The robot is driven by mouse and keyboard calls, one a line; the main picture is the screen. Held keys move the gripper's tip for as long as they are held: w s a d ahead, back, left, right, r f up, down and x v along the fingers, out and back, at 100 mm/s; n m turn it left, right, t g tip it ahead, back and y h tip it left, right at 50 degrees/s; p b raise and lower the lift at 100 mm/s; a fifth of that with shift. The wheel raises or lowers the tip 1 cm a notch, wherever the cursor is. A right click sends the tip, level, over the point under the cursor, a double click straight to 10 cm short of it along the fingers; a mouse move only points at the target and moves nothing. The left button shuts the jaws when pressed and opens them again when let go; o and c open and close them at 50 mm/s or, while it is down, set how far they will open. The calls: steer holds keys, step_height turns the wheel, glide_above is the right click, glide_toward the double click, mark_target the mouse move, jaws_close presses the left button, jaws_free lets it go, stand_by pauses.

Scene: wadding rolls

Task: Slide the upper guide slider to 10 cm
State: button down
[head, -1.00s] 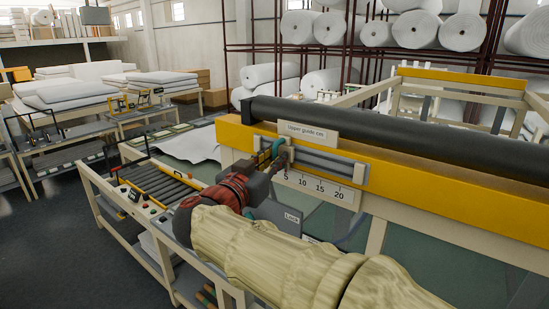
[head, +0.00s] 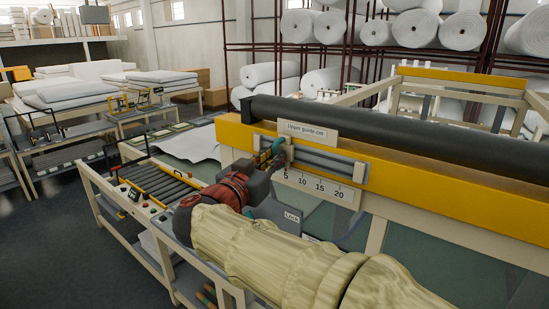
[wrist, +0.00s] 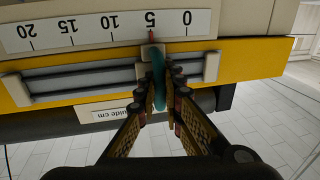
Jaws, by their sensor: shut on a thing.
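The upper guide slider is a beige block (wrist: 152,54) with a teal handle (wrist: 159,82) on two grey rails (wrist: 85,80) set in the yellow beam. In the head view the teal handle (head: 278,146) is at the left part of the rails. The white scale (wrist: 82,30) reads 0 to 20 and appears upside down in the wrist view. The slider's red pointer (wrist: 151,36) stands at about 5. My gripper (wrist: 160,100) is shut on the teal handle, with one finger on each side. In the head view my gripper (head: 272,166) partly hides the slider's lower part.
A sign reading "Upper guide cm" (head: 307,131) sits above the rails. A dark roller (head: 380,129) runs along the top of the yellow beam (head: 430,179). A panel marked "Lock" (head: 291,217) is below. A roller cart (head: 165,186) stands to the left.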

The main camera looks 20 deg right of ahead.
steer(key=s+d+b, duration=0.1)
steer(key=b, duration=0.1)
steer(key=s+d+b, duration=0.1)
steer(key=s+b, duration=0.1)
steer(key=b, duration=0.1)
steer(key=shift+s+d+f, duration=0.15)
steer(key=shift+d, duration=0.05)
steer(key=shift+s+d+b, duration=0.3)
steer(key=shift+s+b, duration=0.05)
steer(key=shift+s, duration=0.05)
steer(key=shift+r, duration=0.2)
steer(key=c, duration=2.2)
jaws_free()
steer(key=shift+a, duration=0.15)
steer(key=v, duration=1.1)
steer(key=shift+s+a, duration=0.2)
steer(key=shift+s, duration=0.15)
